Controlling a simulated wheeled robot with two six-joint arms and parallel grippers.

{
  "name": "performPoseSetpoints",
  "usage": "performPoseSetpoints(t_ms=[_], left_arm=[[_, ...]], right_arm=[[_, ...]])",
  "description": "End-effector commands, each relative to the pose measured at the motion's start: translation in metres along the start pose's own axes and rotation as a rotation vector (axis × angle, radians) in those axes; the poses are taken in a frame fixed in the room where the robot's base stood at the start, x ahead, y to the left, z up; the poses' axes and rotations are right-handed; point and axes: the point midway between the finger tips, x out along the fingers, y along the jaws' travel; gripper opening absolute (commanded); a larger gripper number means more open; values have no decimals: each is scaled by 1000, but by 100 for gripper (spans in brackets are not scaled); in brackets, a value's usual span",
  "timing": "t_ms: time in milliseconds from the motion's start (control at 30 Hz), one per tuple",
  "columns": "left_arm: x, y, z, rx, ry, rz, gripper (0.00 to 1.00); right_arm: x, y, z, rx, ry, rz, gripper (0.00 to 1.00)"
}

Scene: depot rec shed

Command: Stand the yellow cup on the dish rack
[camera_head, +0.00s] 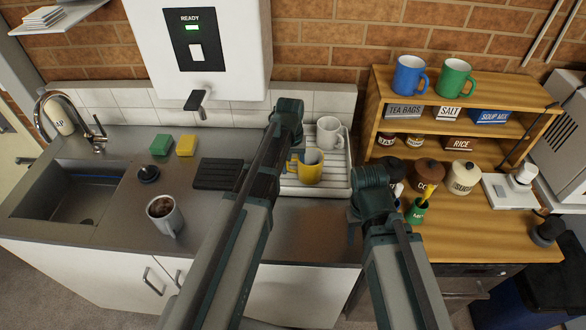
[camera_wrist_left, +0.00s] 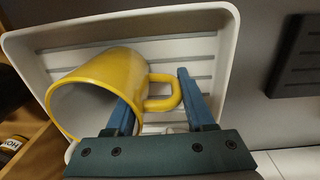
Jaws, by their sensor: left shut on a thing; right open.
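The yellow cup (camera_head: 308,172) is at the white dish rack (camera_head: 341,183), over its near left part in the head view. In the left wrist view the yellow cup (camera_wrist_left: 96,84) shows its side and open mouth, with the ribbed rack floor behind it. In the head view the left gripper is mostly hidden behind my own arm. I cannot tell whether the cup touches the rack. My right gripper (camera_head: 353,218) is open and empty, low over the counter's right end.
A white mug (camera_head: 330,133) stands at the back of the rack. A dark ribbed mat (camera_head: 215,174) lies left of the rack. A mug with dark contents (camera_head: 165,216) stands near the front edge. Jars and a green pot (camera_head: 416,212) stand on the wooden counter at right.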

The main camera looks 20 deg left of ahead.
Motion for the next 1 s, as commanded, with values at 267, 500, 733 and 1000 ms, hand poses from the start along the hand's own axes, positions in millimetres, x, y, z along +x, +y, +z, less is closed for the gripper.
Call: performPoseSetpoints(t_ms=[267, 500, 733, 1000], left_arm=[[3, 0, 0, 0, 0, 0, 81], [3, 0, 0, 0, 0, 0, 84], [-2, 0, 0, 0, 0, 0, 84], [-29, 0, 0, 0, 0, 0, 84]], right_arm=[[3, 0, 0, 0, 0, 0, 50], [3, 0, 0, 0, 0, 0, 50], [-2, 0, 0, 0, 0, 0, 50], [-29, 3, 2, 0, 0, 0, 50]])
